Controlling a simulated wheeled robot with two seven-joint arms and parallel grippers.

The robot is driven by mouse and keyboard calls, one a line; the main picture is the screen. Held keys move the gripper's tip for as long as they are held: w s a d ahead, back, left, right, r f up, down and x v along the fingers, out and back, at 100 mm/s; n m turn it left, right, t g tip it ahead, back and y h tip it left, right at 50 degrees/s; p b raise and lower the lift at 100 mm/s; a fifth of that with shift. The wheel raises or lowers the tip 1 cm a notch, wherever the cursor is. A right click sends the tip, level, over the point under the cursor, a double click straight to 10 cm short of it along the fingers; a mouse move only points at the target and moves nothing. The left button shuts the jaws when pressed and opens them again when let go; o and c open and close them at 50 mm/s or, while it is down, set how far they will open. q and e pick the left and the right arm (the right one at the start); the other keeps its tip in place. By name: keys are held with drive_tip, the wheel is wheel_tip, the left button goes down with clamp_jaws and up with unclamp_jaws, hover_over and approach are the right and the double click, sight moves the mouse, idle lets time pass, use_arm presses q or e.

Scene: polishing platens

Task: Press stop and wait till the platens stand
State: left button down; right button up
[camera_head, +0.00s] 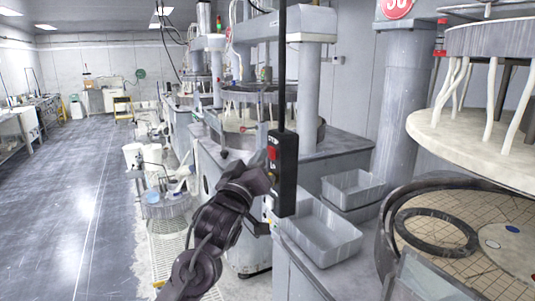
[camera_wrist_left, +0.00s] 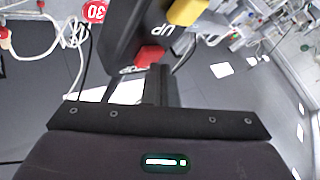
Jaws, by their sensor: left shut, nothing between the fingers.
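A black hanging pendant (camera_head: 286,150) with a red stop button (camera_head: 272,153) hangs in the middle of the head view. My left gripper (camera_head: 266,178) is shut and empty, close against the pendant's left side. In the left wrist view its closed fingertips (camera_wrist_left: 158,72) are right by the red button (camera_wrist_left: 150,54); I cannot tell whether they touch it. A yellow button (camera_wrist_left: 187,12) marked UP sits further along the pendant. The lower platen (camera_head: 465,222) at right has a tan gridded face with a dark ring on it. The upper platen (camera_head: 470,150) is raised above it. One moment does not show whether they turn. My right gripper is out of view.
Grey trays (camera_head: 322,236) stand on the machine ledge right of the pendant. More polishing machines (camera_head: 262,95) stand behind. A grey column (camera_head: 402,95) rises beside the right machine. The floor (camera_head: 70,190) on the left is clear.

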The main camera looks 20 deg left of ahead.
use_arm(q)
drive_tip(key=shift+s, duration=0.1)
idle(0.5)
drive_tip(key=shift+s+a, duration=0.4)
drive_tip(key=shift+s, duration=0.05)
drive_tip(key=shift+a, duration=0.1)
drive_tip(key=s+a, duration=0.3)
drive_tip(key=shift+s+a+p, duration=0.1)
drive_tip(key=shift+s+p, duration=0.25)
drive_tip(key=shift+p, duration=0.05)
idle(0.6)
